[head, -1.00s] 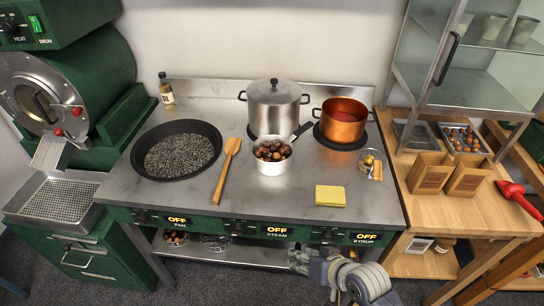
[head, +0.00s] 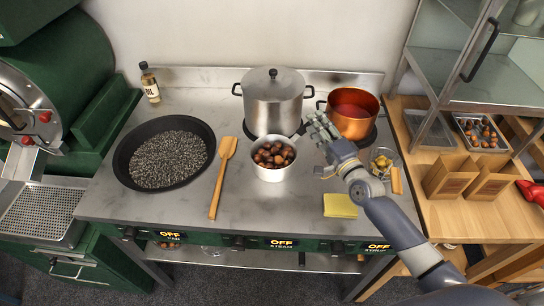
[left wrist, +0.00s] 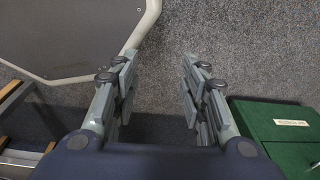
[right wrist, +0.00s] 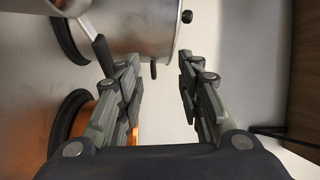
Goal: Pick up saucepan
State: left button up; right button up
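The small steel saucepan (head: 273,173) stands upright on the counter, filled with chestnuts (head: 273,154). Its handle points back right toward my right gripper (head: 322,130), which partly covers it. In the right wrist view the saucepan's edge (right wrist: 68,5) is at the top left. Its dark-ended handle (right wrist: 102,52) reaches toward the left finger, but I cannot tell whether they touch. My right gripper (right wrist: 158,78) is open, with nothing between its fingertips. My left gripper (left wrist: 158,75) is open and empty above the floor; it is outside the head view.
A lidded steel pot (head: 273,100) and a copper pot (head: 352,122) stand close behind. A black pan (head: 124,170), a wooden spatula (head: 221,180), a yellow sponge (head: 340,205) and a small glass bowl (head: 382,158) are around. The counter's front middle is clear.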

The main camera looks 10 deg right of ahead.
aim_at(303, 126)
pick_arm(q)
jog(key=s+f+g+b, duration=0.1)
jog(key=s+f+b, duration=0.25)
jog(key=s, duration=0.35)
pick_arm(e)
notch_tip(303, 126, down, 8)
jog(key=b, duration=0.3)
jog(key=shift+s+r, duration=0.1)
jog(key=shift+r, duration=0.1)
jog(key=shift+w+a, duration=0.1)
jog(key=shift+w, duration=0.15)
jog(key=shift+w+a+r, duration=0.1)
jog(key=shift+w, duration=0.65)
jog(key=b+x, duration=0.2)
jog(key=x, duration=0.3)
jog(key=shift+w+a, duration=0.15)
jog(key=shift+w, duration=0.15)
jog(key=shift+r, duration=0.1)
grip_shut()
pick_arm(q)
jog(key=w+f, duration=0.3)
jog(key=f, duration=0.3)
jog(key=shift+w, duration=0.3)
pick_arm(e)
jog(key=shift+r, duration=0.15)
